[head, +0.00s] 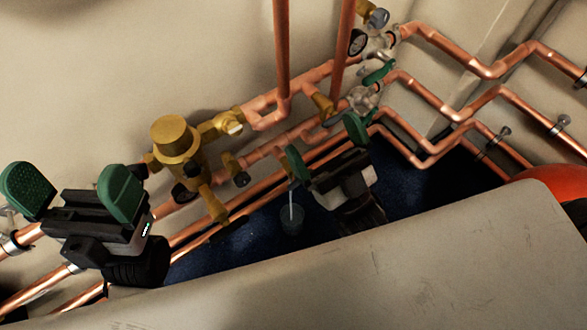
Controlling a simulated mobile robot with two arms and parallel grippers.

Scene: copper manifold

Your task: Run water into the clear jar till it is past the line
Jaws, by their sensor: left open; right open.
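The clear jar (291,221) stands on the dark blue surface below the pipes, small and dim. A thin pale stream (291,204) runs down into it from above; it looks like water. The outlet is not clear to see, and neither the line nor the water level can be made out. My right gripper (327,146) is open, with one green fingertip just above the stream and the other near the grey valve (362,98). A green lever (379,73) shows just above that valve. My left gripper (73,192) is open and empty at the far left.
Copper pipes (433,111) run across the wall, with a large brass fitting (175,140) between my grippers. A pale ledge (400,255) fills the front. A red rounded object (552,189) is at the right edge. The dark blue surface (405,190) is clear right of my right gripper.

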